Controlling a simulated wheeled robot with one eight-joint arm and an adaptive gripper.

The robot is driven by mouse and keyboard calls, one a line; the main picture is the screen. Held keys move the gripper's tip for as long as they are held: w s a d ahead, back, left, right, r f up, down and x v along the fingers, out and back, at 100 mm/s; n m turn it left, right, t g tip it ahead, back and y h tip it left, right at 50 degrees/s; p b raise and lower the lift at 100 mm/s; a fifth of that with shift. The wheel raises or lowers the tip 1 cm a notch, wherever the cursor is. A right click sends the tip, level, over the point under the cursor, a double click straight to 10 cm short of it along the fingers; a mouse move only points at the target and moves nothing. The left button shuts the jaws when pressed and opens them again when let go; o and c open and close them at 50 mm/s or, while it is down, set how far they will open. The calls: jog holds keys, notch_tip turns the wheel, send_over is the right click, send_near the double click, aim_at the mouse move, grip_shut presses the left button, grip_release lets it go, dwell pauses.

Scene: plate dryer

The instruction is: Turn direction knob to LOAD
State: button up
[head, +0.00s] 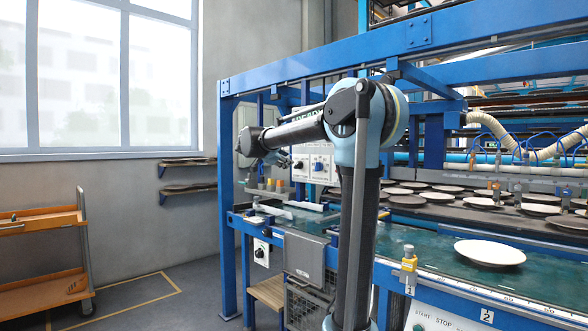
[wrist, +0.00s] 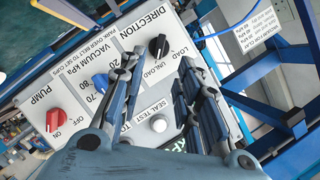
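The black direction knob (wrist: 157,46) sits on a white control panel (wrist: 128,75), which appears tilted in the wrist view. LOAD and UNLOAD are printed beside the knob; its exact pointing is too small to read surely. My gripper (wrist: 163,58) has its two fingers spread, with the knob seen between and beyond their tips. I see no contact, and the gap in depth is hard to judge. In the head view my gripper (head: 283,160) is small, at the left of the white panel (head: 322,174), and its fingers are not clear.
The panel also carries a blue vacuum knob (wrist: 100,83), a red pump knob (wrist: 54,119) and a white seal test button (wrist: 158,124). Blue frame bars (wrist: 285,125) stand at the right. Plates (head: 490,252) lie on the machine's belt. Floor at the left is clear before an orange cart (head: 42,215).

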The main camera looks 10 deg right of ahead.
aim_at(296, 165)
jog(key=x, duration=0.9)
jog(key=shift+w+d, duration=0.15)
jog(key=shift+w, duration=0.1)
grip_shut()
